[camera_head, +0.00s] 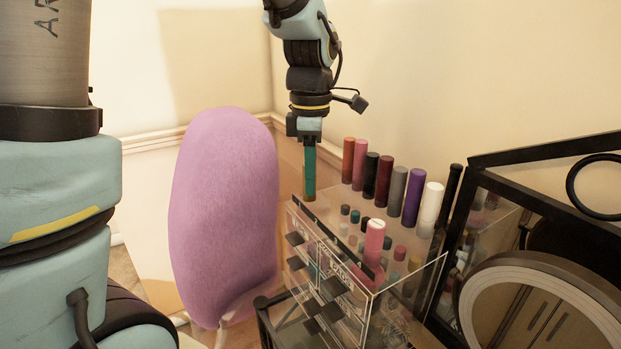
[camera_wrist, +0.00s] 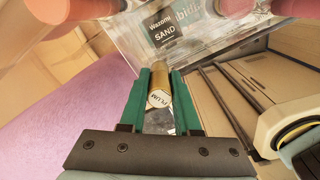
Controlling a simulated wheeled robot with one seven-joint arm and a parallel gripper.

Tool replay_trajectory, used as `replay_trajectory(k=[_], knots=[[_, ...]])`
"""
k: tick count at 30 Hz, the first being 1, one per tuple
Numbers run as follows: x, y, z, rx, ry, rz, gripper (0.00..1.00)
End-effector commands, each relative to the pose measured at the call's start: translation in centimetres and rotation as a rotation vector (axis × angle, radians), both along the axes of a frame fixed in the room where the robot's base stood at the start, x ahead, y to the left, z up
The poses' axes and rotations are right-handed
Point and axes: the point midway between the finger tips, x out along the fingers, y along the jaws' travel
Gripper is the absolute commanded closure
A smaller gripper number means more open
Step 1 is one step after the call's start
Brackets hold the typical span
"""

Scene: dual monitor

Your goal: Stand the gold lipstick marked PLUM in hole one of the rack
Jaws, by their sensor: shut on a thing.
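My gripper (camera_head: 310,188) hangs pointing down at the left end of the clear rack (camera_head: 337,205) in the head view. In the wrist view its green fingers (camera_wrist: 161,76) are shut on the gold lipstick (camera_wrist: 158,78), whose white round end reads PLUM and faces the camera. In the head view the fingers mostly hide the lipstick. Its far end points toward the rack, but I cannot tell whether it is in a hole. The number of any hole near it cannot be read.
A row of tubes, orange-red (camera_head: 348,160) to white (camera_head: 430,209), stands along the rack's back. A pink tube (camera_head: 374,241) stands nearer the front. A black-framed case (camera_head: 545,198) and round mirror (camera_head: 540,310) are at right. A purple cushioned chair back (camera_head: 225,210) is left.

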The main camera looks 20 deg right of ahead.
Motion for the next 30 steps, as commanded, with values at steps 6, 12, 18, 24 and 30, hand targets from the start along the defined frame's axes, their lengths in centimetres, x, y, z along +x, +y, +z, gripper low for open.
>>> replay_trajectory(k=[6,12,18,24,30], knots=[[0.0,0.0,-1.3,0.0,0.0,0.0,1.0],[0.0,0.0,-1.3,0.0,0.0,0.0,0.6],[0.0,0.0,-1.3,0.0,-0.001,0.0,0.39],[0.0,0.0,-1.2,0.0,-0.001,0.0,0.39],[0.1,-0.1,0.1,-0.003,-0.003,0.0,0.39]])
